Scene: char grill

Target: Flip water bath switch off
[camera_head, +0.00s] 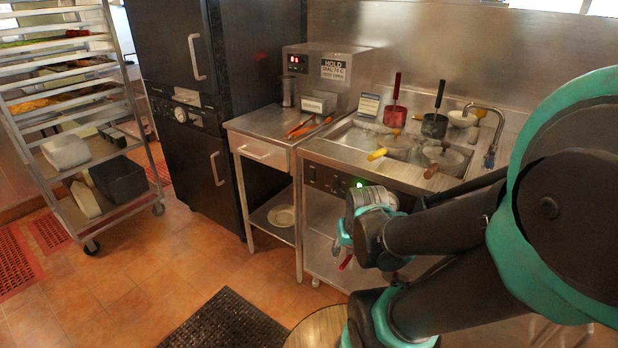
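The water bath (345,150) is a steel counter unit with steaming wells and several handled utensils in it. Its dark front panel (325,179) carries small controls and a lit green light (358,184). I cannot make out which control is the switch or its position; my arm covers the panel's right part. My gripper (341,243) is in front of the unit, below the panel, mostly hidden behind my own wrist. Its fingers are too small and covered to tell whether they are open. A small red piece (345,262) shows just below it.
A steel side table (263,152) with a drawer and a display box (312,68) adjoins the bath on the left. A black oven cabinet (190,165) and a wheeled tray rack (100,205) stand farther left. A dark mat (228,322) lies on the open tiled floor.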

